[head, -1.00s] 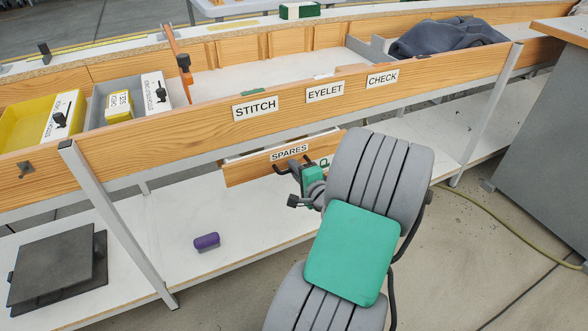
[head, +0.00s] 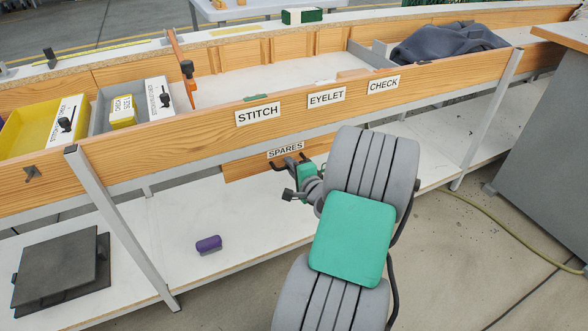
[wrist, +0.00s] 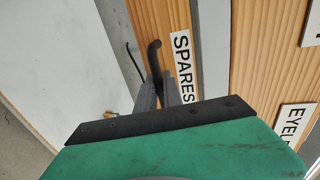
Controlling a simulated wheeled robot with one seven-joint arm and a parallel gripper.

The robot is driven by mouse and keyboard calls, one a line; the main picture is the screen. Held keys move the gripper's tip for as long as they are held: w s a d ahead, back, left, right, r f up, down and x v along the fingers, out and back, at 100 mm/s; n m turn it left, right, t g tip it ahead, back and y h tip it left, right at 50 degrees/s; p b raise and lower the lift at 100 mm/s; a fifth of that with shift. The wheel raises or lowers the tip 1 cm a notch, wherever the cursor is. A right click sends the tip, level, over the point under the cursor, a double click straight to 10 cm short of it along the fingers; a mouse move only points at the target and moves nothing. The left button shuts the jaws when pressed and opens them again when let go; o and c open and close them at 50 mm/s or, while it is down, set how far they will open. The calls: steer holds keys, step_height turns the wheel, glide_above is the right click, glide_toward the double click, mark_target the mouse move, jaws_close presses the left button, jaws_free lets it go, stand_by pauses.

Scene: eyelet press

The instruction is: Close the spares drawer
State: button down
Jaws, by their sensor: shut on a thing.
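The spares drawer (head: 240,170) has a wooden front with a SPARES label and hangs under the bench. In the head view its front is tucked up close below the bench rail, and no drawer interior shows; I cannot tell whether a small gap is left. In the wrist view its front (wrist: 152,18) lies beside the grey rail. My gripper (head: 293,172) is at the dark bar handle (head: 277,165). The fingers hide part of the handle.
The lower shelf (head: 180,220) carries a purple object (head: 208,244) and a dark flat plate (head: 58,268). A slanted metal leg (head: 122,228) stands left of the drawer. The bench top holds a yellow bin (head: 28,125), a grey bin and dark cloth (head: 440,45).

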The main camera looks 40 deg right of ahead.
steer(key=shift+w+d+r, duration=0.1)
steer(key=shift+r, duration=0.05)
steer(key=c, duration=1.5)
jaws_free()
steer(key=shift+w, duration=0.1)
steer(key=p+v, duration=0.1)
steer(key=v, duration=0.7)
steer(key=shift+f+p, duration=0.25)
steer(key=shift+p, duration=0.15)
